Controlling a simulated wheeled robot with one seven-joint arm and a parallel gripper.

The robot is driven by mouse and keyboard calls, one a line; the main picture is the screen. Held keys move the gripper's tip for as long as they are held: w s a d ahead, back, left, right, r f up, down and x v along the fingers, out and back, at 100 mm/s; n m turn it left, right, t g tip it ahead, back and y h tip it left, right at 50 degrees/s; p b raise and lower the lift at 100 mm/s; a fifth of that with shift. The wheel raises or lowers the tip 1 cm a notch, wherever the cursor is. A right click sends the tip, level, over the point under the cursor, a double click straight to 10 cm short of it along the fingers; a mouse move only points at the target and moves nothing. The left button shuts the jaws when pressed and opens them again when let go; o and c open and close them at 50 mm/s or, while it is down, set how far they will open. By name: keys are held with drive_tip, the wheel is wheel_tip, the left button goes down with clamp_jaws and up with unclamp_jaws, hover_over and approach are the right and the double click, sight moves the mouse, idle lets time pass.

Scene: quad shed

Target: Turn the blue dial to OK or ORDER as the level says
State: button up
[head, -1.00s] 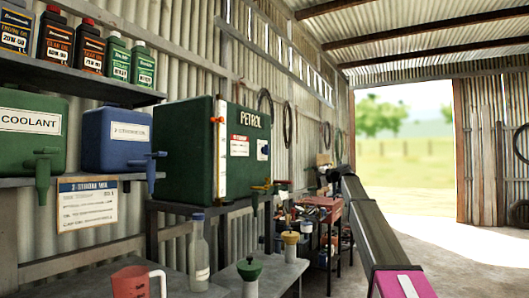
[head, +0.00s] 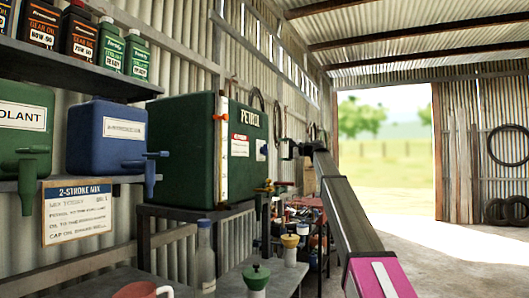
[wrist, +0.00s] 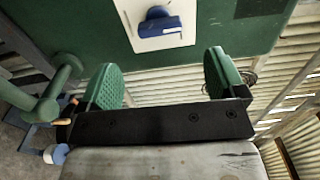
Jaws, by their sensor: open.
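The green petrol tank (head: 185,150) stands on a shelf at the left wall. A pale upright level gauge (head: 221,165) is on its front corner, with an orange mark (head: 220,117) near the top; I cannot clearly tell the liquid height. The blue dial (head: 262,152) is on the tank's right part, and in the wrist view the dial (wrist: 160,24) sits on a white plate (wrist: 160,40); its lettering is unreadable. My gripper (wrist: 163,68) is open and empty, its green pads apart, with the dial ahead between them and not touched. In the head view my gripper (head: 289,148) is right of the dial.
A tap (head: 268,187) juts from the tank's lower front. Blue (head: 105,137) and green coolant (head: 25,130) containers stand to the left. A bottle (head: 205,255) and funnels (head: 255,277) stand on the bench below. The floor at right is clear.

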sight(266, 150)
drive_tip(key=x, duration=0.9)
drive_tip(key=shift+a+f, duration=0.1)
drive_tip(key=c, duration=0.9)
